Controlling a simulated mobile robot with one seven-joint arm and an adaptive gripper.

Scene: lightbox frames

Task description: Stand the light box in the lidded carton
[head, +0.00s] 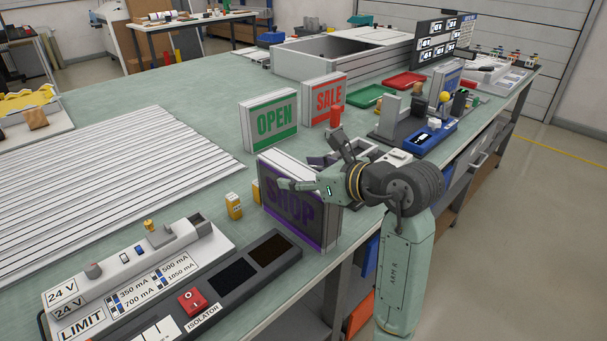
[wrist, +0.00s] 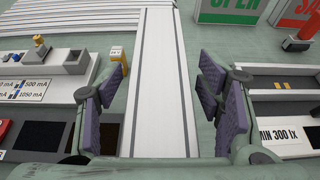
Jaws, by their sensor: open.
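The purple SHOP light box (head: 296,208) stands upright near the bench's front edge. Green OPEN (head: 272,120) and red SALE (head: 325,99) light boxes stand behind it. My gripper (head: 308,162) is open above the SHOP box. In the wrist view, the white top of the SHOP box (wrist: 160,80) runs between the spread fingers (wrist: 158,95), with a gap visible on each side. Whether the fingers reach below its top edge is hard to tell. A long grey carton (head: 292,66) with an open dark inside stands at the back, with a pale flat panel (head: 378,36) at its far side.
A grey control unit with a red isolator switch (head: 193,301) lies left of the SHOP box. A small yellow block (head: 234,206) stands close by. Red (head: 404,81) and green (head: 370,96) trays and a dark fixture stand to the right. Bench between ribbed panel and carton is clear.

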